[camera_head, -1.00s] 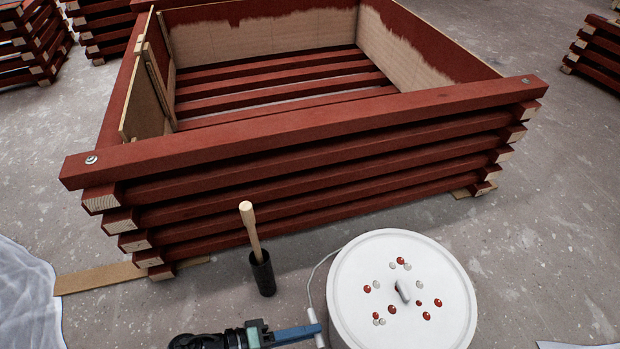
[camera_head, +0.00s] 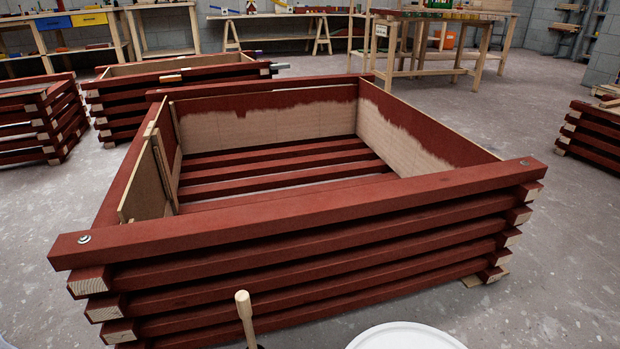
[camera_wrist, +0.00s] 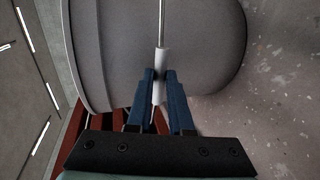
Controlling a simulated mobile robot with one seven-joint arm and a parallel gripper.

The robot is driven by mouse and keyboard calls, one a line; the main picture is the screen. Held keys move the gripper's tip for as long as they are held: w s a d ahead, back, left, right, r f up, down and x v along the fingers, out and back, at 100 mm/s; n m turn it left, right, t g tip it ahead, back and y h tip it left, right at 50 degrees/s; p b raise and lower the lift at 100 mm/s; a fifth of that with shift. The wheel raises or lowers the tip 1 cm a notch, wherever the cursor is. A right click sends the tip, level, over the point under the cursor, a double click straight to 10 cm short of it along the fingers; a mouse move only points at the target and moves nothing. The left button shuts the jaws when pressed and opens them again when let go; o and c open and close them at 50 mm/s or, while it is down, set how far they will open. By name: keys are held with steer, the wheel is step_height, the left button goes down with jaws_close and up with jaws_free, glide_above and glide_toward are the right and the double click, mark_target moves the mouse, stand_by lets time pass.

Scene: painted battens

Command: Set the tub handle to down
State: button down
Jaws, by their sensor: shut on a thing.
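The tub shows only as the edge of its white lid (camera_head: 405,338) at the bottom of the head view. In the wrist view the tub's grey-looking wall (camera_wrist: 205,60) fills the upper middle, with its rim towards the left. The handle is a thin wire with a pale tubular grip (camera_wrist: 160,62), running down the picture in front of the wall. My gripper (camera_wrist: 160,78) has blue fingers, one on each side of the grip, shut on it. The lower part of the grip is between the fingers. The head view does not show my gripper or the handle.
A red slatted timber frame (camera_head: 300,215) stands just beyond the tub. A wooden stick (camera_head: 244,312) stands upright left of the lid. More red frames (camera_head: 175,80) and workbenches (camera_head: 440,50) are farther back. Bare concrete floor (camera_head: 565,260) lies to the right.

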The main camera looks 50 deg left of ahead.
steer(key=c, duration=0.9)
jaws_free()
steer(key=shift+s+f, duration=0.15)
steer(key=shift+c, duration=0.2)
steer(key=shift+o, duration=0.6)
steer(key=p+v, duration=0.2)
steer(key=v, duration=1.1)
